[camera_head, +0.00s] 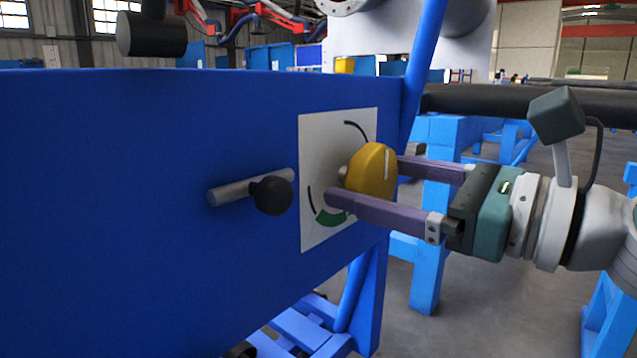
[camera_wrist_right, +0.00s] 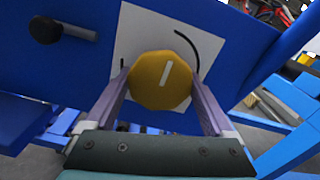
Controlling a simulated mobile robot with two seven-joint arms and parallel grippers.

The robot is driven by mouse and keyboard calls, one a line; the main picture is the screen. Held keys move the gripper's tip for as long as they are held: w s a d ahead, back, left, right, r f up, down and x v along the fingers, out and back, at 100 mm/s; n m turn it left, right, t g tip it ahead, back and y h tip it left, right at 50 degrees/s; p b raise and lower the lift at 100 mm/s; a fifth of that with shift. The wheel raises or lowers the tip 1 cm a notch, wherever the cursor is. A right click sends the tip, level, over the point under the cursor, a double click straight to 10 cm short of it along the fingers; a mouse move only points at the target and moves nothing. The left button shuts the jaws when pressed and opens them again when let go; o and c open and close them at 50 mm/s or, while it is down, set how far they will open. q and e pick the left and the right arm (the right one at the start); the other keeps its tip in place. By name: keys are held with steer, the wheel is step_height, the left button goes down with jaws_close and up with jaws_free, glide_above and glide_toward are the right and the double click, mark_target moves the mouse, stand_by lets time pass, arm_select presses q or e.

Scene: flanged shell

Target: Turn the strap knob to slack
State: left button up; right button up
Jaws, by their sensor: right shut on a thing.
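The yellow strap knob (camera_head: 372,172) stands out from a white plate (camera_head: 313,150) on the blue panel. The plate carries black arc marks and a green arc segment (camera_head: 328,217). A white line runs across the knob's face; in the right wrist view the knob (camera_wrist_right: 160,80) shows it tilted slightly to the right of upright. My right gripper (camera_head: 365,180) reaches in from the right, its two purple fingers on either side of the knob, shut on it. In the right wrist view the fingers flank the knob left and right. My left gripper is not in view.
A grey bar handle with a black knob (camera_head: 272,195) sticks out of the blue panel (camera_head: 120,200) left of the plate. A dark cylinder (camera_head: 150,35) hangs at the upper left. Blue frame legs (camera_head: 428,270) and a dark rail (camera_head: 470,103) stand behind my right gripper.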

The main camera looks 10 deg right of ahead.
stand_by(0.4)
steer(key=o, duration=1.1)
steer(key=shift+b+v, duration=0.65)
steer(key=shift+v, duration=4.35)
steer(key=shift+r, duration=0.15)
